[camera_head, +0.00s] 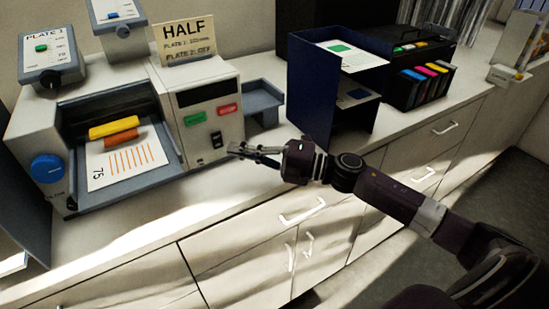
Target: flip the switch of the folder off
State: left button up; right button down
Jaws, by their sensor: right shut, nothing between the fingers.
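The folder (226,92) is a beige machine on the left of the counter. Its front panel has a dark display, a green button (194,118), a red button (227,110) and, below them, a black rocker switch (216,140). Which way the rocker is tipped is too small to tell. My right gripper (234,149) reaches in from the right, shut and empty. Its fingertips are just right of and slightly below the switch, close to the panel; contact cannot be made out. My left gripper is not in view.
A sheet marked 75 (125,163) lies in the folder's tray, below yellow and orange rollers. A sign (185,40) reads HALF. A blue shelf unit (308,90) stands right of the folder, with a black printer with colored tanks (425,85) beyond. The front counter strip is clear.

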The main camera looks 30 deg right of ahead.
jog(key=d, duration=0.1)
jog(key=d+f+b, duration=0.1)
jog(key=shift+s+d+f, duration=0.15)
jog(key=shift+d, duration=0.25)
pick_arm(q)
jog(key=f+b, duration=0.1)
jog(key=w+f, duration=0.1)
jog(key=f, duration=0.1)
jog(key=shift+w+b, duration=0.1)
jog(key=shift+b, duration=0.25)
pick_arm(e)
jog(key=s+d, duration=0.2)
jog(key=s+d+r, duration=0.1)
jog(key=s, duration=0.1)
jog(key=shift+s+d+r, duration=0.1)
jog(key=shift+d+r, duration=0.1)
jog(key=shift+d, duration=0.15)
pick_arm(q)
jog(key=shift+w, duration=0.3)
